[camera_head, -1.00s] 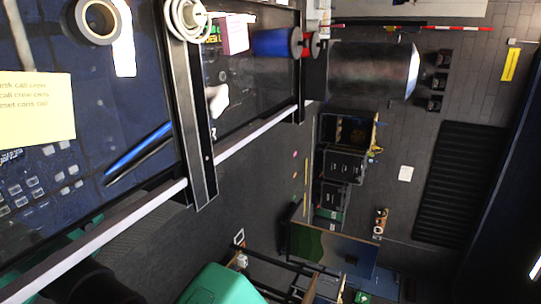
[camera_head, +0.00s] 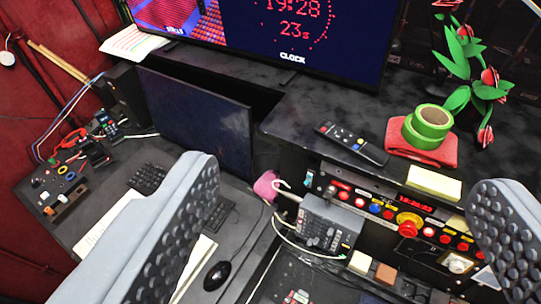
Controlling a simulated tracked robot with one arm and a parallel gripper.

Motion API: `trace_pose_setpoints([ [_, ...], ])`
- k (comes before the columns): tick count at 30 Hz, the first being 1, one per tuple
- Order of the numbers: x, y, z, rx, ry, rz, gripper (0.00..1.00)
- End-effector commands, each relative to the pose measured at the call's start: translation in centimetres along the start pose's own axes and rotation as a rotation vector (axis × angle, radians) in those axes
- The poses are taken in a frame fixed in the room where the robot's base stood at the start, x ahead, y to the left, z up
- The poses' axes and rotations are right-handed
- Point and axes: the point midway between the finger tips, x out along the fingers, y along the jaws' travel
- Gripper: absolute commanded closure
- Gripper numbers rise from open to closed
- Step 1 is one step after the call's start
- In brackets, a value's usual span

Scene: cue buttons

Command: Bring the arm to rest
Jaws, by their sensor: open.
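My gripper (camera_head: 345,235) shows in the head camera view as two grey fingers with dark studded pads, one at the lower left and one at the right edge. The fingers are wide apart with nothing held between them. Beyond and between them is a panel of cue buttons (camera_head: 408,225) with red, blue and yellow-ringed buttons and a red digital readout. The left finger hides part of the desk and keyboard. The rest of my arm is not in view.
A monitor with a clock (camera_head: 290,28) stands at the back. A remote (camera_head: 351,144), green tape rolls (camera_head: 428,124) on a red cloth and a plant (camera_head: 475,75) occupy the upper shelf. A grey mixer box (camera_head: 325,225), a mouse (camera_head: 217,276) and a dark screen (camera_head: 197,120) are on the left and middle.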

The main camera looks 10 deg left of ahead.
Motion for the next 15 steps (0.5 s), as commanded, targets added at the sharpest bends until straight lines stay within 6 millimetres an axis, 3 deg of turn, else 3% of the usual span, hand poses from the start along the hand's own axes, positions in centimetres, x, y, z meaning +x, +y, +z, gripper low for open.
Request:
trace_pose_setpoints([
  [1,-1.3,0.0,-0.9,-0.008,0.032,-0.002,0.20],
  [4,-2.7,0.0,-1.9,-0.018,0.067,-0.003,0.20],
  [15,-2.9,0.0,-2.1,-0.021,0.076,-0.003,0.20],
])
